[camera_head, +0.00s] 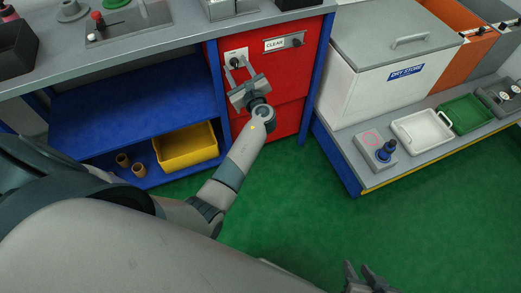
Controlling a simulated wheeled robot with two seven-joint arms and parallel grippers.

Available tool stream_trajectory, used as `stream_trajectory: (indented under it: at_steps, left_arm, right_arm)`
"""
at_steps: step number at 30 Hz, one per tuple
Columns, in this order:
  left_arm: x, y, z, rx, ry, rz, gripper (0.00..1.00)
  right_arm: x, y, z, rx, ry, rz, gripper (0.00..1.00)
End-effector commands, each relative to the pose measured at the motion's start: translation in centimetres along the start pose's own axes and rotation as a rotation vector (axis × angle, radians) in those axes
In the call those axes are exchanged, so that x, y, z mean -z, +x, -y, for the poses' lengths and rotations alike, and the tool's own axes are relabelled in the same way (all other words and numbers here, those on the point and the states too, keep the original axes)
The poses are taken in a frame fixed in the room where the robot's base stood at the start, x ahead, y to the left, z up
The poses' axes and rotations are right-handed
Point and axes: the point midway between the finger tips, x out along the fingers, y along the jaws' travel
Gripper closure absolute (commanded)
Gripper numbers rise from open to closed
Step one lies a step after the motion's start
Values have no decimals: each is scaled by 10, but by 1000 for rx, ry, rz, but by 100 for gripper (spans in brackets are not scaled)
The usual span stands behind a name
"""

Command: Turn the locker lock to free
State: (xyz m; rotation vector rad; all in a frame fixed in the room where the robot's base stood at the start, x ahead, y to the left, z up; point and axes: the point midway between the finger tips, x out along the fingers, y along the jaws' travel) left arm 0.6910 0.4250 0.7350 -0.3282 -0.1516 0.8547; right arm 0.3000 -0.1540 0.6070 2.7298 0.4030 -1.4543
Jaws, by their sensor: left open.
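The locker is a red cabinet (292,72) under the grey worktop, with a blue frame. Its lock is a dark round knob (236,62) on a small white plate (242,52) at the upper left of the red front. My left gripper (236,66) is open, with its fingertips at the knob, one on each side. I cannot tell whether they touch it. The fingers partly cover the plate, and the knob's pointer and markings are too small to read. My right gripper (363,266) is low at the bottom edge, empty, its fingers apart.
A "CLEAR" label (275,44) with a dark knob (297,42) sits right of the lock. A yellow bin (186,148) and brown cups stand on the blue shelf. At right, a bench holds a white "DRY STORE" box (365,95) and trays. The green floor (300,210) between is clear.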

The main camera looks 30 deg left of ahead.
Motion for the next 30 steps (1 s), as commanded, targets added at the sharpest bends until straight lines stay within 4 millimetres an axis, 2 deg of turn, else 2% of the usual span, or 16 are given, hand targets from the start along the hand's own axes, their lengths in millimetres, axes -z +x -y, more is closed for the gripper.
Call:
stream_trajectory:
  at_steps: [1,8,12,30]
  left_arm:
    - [-5,0,2,-1,65,-2,56]
    - [-4,0,3,-1,371,-2,56]
    - [-1,-27,2,0,356,-3,56]
    - [0,-126,2,1,352,-3,56]
  right_arm:
    - [6,-9,1,0,0,0,69]
    - [19,-27,3,0,0,0,69]
    - [22,-31,4,0,0,0,69]
    - [35,-51,6,0,0,0,69]
